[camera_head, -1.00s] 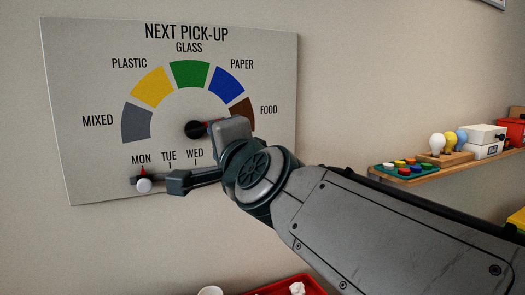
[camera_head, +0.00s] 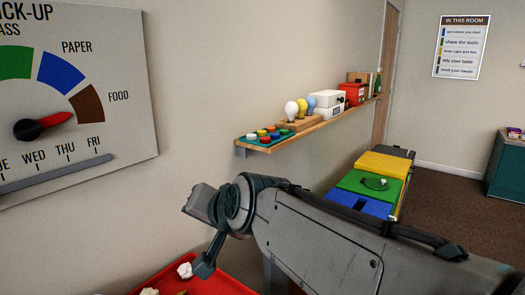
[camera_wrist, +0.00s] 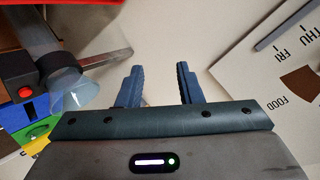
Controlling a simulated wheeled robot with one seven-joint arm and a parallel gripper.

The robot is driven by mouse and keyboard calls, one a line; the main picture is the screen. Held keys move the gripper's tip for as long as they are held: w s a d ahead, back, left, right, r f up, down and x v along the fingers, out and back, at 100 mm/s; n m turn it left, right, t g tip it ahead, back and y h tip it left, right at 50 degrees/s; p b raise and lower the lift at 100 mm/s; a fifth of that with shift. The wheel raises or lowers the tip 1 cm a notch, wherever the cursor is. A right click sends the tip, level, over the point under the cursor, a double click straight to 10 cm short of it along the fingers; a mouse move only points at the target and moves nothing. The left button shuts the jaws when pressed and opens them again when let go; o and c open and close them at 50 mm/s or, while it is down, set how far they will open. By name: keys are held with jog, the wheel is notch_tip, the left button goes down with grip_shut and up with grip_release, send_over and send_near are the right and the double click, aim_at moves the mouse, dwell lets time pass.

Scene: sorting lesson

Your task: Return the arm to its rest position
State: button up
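My gripper (camera_wrist: 156,84) shows two dark fingers spread apart in the wrist view, with nothing between them. In the head view my gripper (camera_head: 205,264) points down, to the right of the board and above the red tray; its fingers are not clear there. It is apart from the dial and slider slot. The board (camera_head: 120,60) is cut off at left. Its dial (camera_head: 38,126) has a red pointer aimed right and slightly up, towards the brown FOOD band. The wrist view shows the board (camera_wrist: 240,80) upside down at right.
A wall shelf (camera_head: 300,130) holds buttons, bulbs and boxes. Below it are yellow, green and blue bin lids (camera_head: 375,185). A red tray (camera_head: 222,284) with crumpled pieces lies under my gripper. Open floor (camera_head: 440,210) is at right.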

jog(key=s+d+f+g+h, duration=0.2)
jog(key=s+d+f, duration=0.2)
jog(key=d, duration=0.4)
jog(key=s+d+f+n+g+h+p, duration=0.1)
jog(key=s+d+f, duration=0.3)
jog(key=d, duration=0.5)
jog(key=s+d+f+g+h+p, duration=0.1)
jog(key=s+d+f+g+h, duration=0.2)
jog(key=d+f, duration=0.4)
jog(key=shift+s+d+f+h, duration=0.15)
jog(key=shift+s+d+h, duration=0.25)
jog(key=shift+s+d, duration=0.45)
jog(key=shift+w+d, duration=0.1)
jog(key=shift+w, duration=0.05)
